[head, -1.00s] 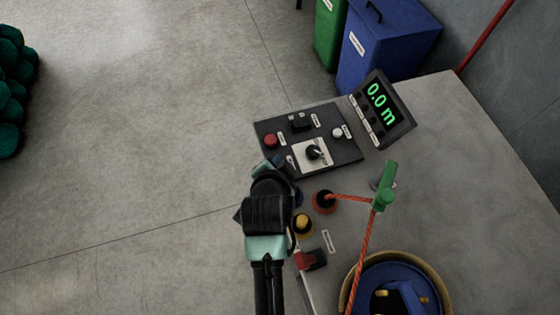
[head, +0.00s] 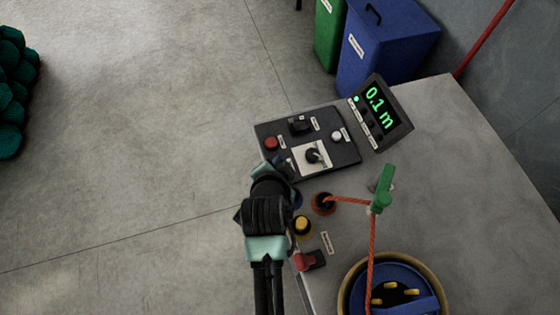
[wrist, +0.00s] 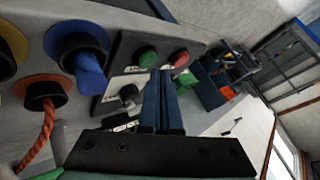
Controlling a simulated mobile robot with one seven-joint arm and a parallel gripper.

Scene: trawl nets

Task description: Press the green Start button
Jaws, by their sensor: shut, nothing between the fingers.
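The green button (wrist: 147,57) shows on the dark control panel (head: 338,155) in the wrist view, with a red button (wrist: 180,58) to its right. The red button also shows in the head view (head: 271,143). My gripper (wrist: 161,73) is shut and empty. Its fingertips overlap the lower right edge of the green button in the wrist view; I cannot tell whether they touch it. In the head view my gripper (head: 272,168) is over the panel's left near corner and hides the green button. The display (head: 380,108) reads 0.1 m, and a small green lamp (head: 356,99) beside it is lit.
A black rotary knob (head: 313,156) and a white button (head: 337,135) are on the panel. Blue and green bins (head: 380,50) stand behind.

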